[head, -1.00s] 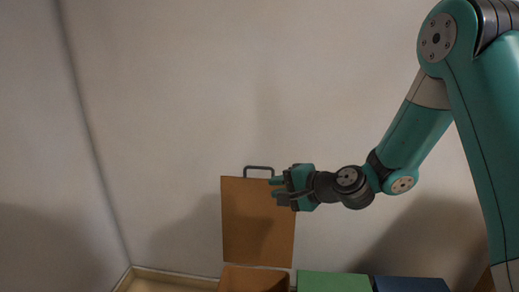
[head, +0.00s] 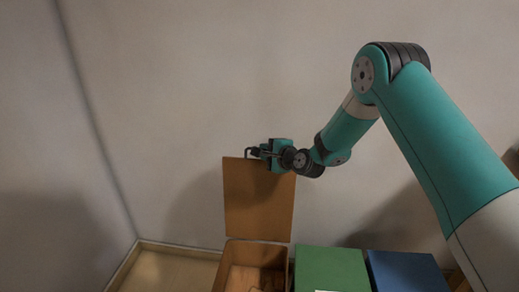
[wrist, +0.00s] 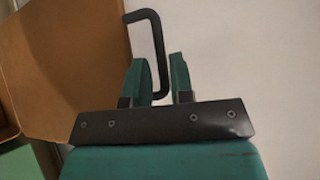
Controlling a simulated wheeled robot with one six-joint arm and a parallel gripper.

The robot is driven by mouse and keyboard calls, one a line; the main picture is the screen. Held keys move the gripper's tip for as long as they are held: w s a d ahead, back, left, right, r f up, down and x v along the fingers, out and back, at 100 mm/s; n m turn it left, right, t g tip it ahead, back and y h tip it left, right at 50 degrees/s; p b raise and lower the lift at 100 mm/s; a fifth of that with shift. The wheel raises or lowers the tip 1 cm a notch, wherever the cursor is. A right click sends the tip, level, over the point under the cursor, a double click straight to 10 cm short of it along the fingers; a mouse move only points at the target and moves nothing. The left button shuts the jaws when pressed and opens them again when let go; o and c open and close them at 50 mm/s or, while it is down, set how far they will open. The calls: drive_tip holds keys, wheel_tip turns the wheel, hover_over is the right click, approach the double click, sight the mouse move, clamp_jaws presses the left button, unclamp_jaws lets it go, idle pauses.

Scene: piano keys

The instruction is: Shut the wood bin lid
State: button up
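The wood bin (head: 233,266) stands at the bottom of the head view, with its brown lid (head: 258,205) raised upright against the back. A dark handle (head: 248,152) sits at the lid's top edge. My gripper (head: 262,151) is at the top of the lid beside the handle. In the wrist view, the two green fingers of my gripper (wrist: 161,78) are apart. The dark handle (wrist: 155,38) reaches down between them, and the brown lid (wrist: 65,65) fills the left. I cannot tell whether either finger touches the handle.
A green closed box (head: 332,268) and a blue closed box (head: 405,272) stand right of the wood bin. The plain wall behind is bare.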

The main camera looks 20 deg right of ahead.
drive_tip(key=shift+x, duration=1.85)
clamp_jaws()
